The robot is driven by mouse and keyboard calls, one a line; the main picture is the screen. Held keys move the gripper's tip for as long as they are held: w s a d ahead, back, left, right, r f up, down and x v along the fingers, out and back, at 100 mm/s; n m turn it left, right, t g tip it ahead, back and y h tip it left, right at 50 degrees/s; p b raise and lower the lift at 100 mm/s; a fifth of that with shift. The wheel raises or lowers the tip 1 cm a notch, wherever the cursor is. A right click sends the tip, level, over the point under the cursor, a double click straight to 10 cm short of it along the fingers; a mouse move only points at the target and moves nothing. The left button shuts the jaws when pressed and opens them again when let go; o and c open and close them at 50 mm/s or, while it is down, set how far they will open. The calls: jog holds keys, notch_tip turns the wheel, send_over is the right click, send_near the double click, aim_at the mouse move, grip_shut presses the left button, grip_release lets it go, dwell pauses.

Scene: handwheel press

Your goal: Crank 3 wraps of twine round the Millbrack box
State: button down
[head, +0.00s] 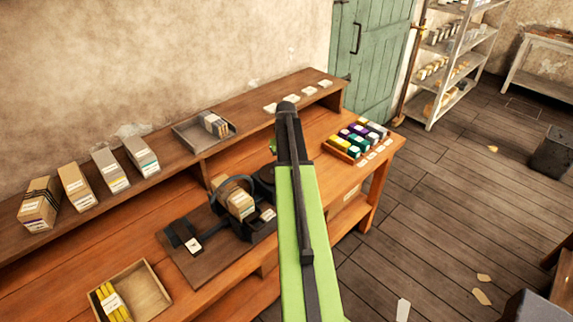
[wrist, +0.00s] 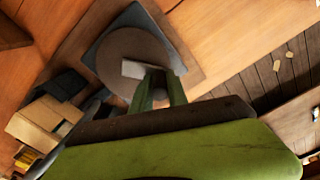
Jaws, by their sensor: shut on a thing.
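A tan box (head: 235,198) with a pale label sits in the dark ring of the winding machine (head: 176,232) on the bench; its name is too small to read, and I cannot tell whether twine is round it. The box also shows at the left of the wrist view (wrist: 38,125). A round brown crank wheel (wrist: 120,48) on a dark square base lies beyond my fingers in the wrist view. My gripper (wrist: 158,82) is over this wheel, shut on its crank handle, which the fingers mostly hide.
Several boxes (head: 110,170) stand on the raised back shelf, the leftmost bound with dark twine. A grey tray (head: 186,146) is on that shelf. An open wooden box with yellow sticks (head: 150,290) is at front left. A rack of coloured spools (head: 338,146) stands right of my arm.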

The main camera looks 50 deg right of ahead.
jog(key=shift+s+a+m, duration=0.1)
jog(key=shift+a+m, duration=0.05)
jog(key=shift+m, duration=0.25)
dwell(0.3)
jog(key=c, duration=1.3)
grip_release()
notch_tip(320, 180, up, 18)
jog(key=p, duration=1.7)
jog(key=shift+f, duration=0.25)
